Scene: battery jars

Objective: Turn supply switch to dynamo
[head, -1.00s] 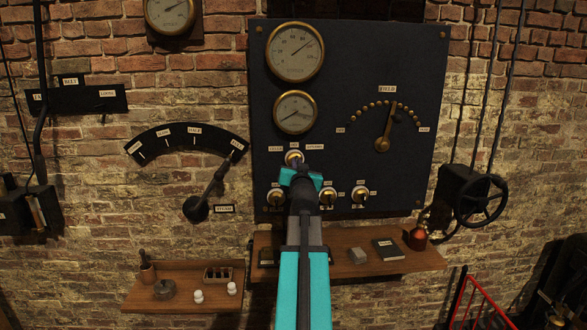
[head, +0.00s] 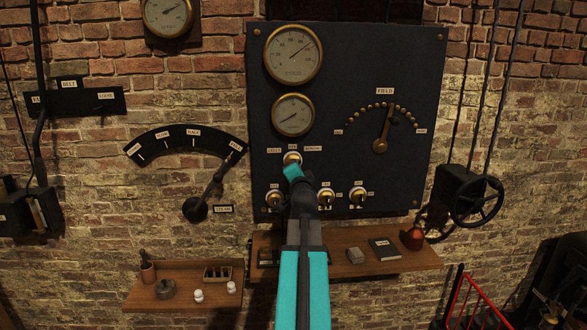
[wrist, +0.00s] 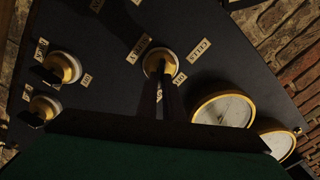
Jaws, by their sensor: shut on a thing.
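The supply switch (head: 292,159) is a small round brass-rimmed knob on the dark panel, below the two gauges. It also shows in the wrist view (wrist: 159,61). Its "CELLS" label (head: 274,151) is on the left, a short label (head: 292,148) above it, and the "DYNAMO" label (head: 313,148) on the right. In the wrist view the lower label is partly behind a finger. My gripper (head: 291,166) is at the switch, and its two dark fingers (wrist: 159,78) close on the switch's handle. The fingers hide the handle, so I cannot tell which label it points to.
Three more knobs sit below on the panel, including one at the left (head: 274,198) and one at the right (head: 358,197). A field dial lever (head: 383,133) is at the right. A wooden shelf (head: 340,268) with small items juts out underneath.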

